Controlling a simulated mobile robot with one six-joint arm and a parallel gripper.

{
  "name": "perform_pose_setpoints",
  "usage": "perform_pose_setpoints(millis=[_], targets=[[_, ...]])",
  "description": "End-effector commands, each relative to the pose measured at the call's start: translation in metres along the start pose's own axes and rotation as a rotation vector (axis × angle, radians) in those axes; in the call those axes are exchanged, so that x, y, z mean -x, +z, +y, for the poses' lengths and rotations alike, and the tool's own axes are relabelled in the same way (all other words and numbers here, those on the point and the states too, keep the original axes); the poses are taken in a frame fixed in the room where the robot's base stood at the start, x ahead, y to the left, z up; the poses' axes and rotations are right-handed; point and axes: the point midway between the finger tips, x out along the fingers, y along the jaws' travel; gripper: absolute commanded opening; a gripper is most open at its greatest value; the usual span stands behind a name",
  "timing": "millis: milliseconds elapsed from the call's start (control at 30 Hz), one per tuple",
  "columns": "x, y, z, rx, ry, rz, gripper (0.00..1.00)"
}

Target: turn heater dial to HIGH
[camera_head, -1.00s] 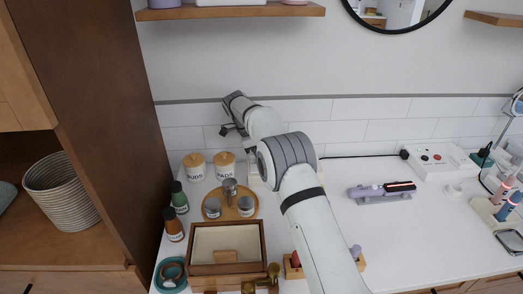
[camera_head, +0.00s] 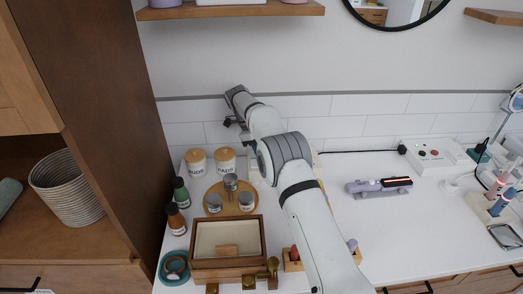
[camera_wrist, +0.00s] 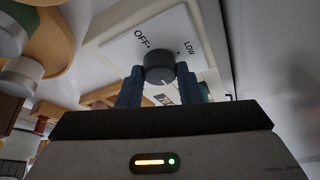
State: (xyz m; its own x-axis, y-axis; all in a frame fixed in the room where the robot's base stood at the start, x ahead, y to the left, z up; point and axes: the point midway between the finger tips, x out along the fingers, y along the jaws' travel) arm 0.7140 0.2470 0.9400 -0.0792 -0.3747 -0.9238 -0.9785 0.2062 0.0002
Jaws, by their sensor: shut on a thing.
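The heater (camera_wrist: 120,38) shows in the wrist view as a pale panel with the printed words OFF and LOW. Its dark round dial (camera_wrist: 159,66) sits between the two blue fingers of my gripper (camera_wrist: 160,80), which is shut on it. A pale pointer line shows on the dial's lower side, facing toward the gripper. A third label (camera_wrist: 163,100) lies below the dial between the fingers, partly hidden and not clearly readable. In the head view my arm hides the dial and most of the heater, and the fingers do not show.
Two lidded jars (camera_head: 225,162), a round wooden tray (camera_head: 242,208) with small containers, and bottles (camera_head: 181,191) stand left of my arm. A wooden box (camera_head: 194,257) is in front. A purple styling tool (camera_head: 369,187) lies right. The counter between has free room.

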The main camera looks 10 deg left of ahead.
Motion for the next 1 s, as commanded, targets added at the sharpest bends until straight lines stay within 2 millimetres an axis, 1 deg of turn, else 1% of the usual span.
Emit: perform_pose_setpoints(millis=[33,200,300,567,667,733,900,1000], targets=[[0.002,0.0,-0.001,0.0,-0.004,-0.003,0.34],[0.001,0.0,0.0,0.0,-0.002,-0.002,0.47],[0.001,0.0,0.0,0.001,-0.002,-0.002,0.54],[0.003,-0.001,0.0,0.001,-0.002,-0.001,0.54],[0.012,-0.004,-0.001,0.0,-0.003,-0.003,0.54],[0.022,-0.009,-0.001,0.0,-0.004,-0.003,0.54],[0.055,-0.022,-0.001,0.0,-0.004,-0.003,0.54],[0.072,-0.029,-0.001,-0.001,-0.004,-0.003,0.54]])
